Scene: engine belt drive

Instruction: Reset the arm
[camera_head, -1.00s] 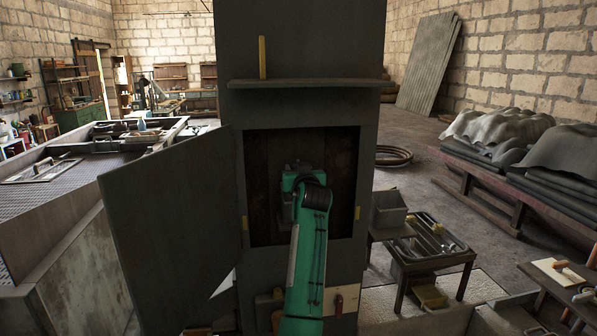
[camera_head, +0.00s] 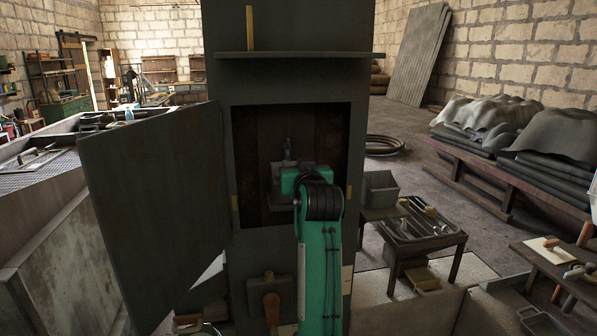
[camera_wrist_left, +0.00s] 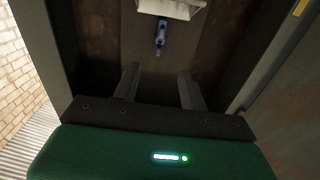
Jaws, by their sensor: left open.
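My left gripper (camera_head: 284,172) is at the opening of the grey cabinet (camera_head: 222,120), on the end of my green arm. In the left wrist view its two fingers (camera_wrist_left: 159,78) are apart, with nothing between them. A small blue thing (camera_head: 287,148) is inside the cabinet beyond the gripper. It also shows in the left wrist view (camera_wrist_left: 160,38), next to a pale block (camera_wrist_left: 172,9) and clear of the fingertips. The fingertips are hard to make out in the head view. My right gripper is not in view.
The cabinet door (camera_head: 158,205) stands open on the left. A shelf (camera_head: 300,55) juts out above the opening. A low table (camera_head: 412,245) with a tray of tools and a grey bin (camera_head: 380,190) stands to the right. Open floor (camera_head: 420,165) lies behind it.

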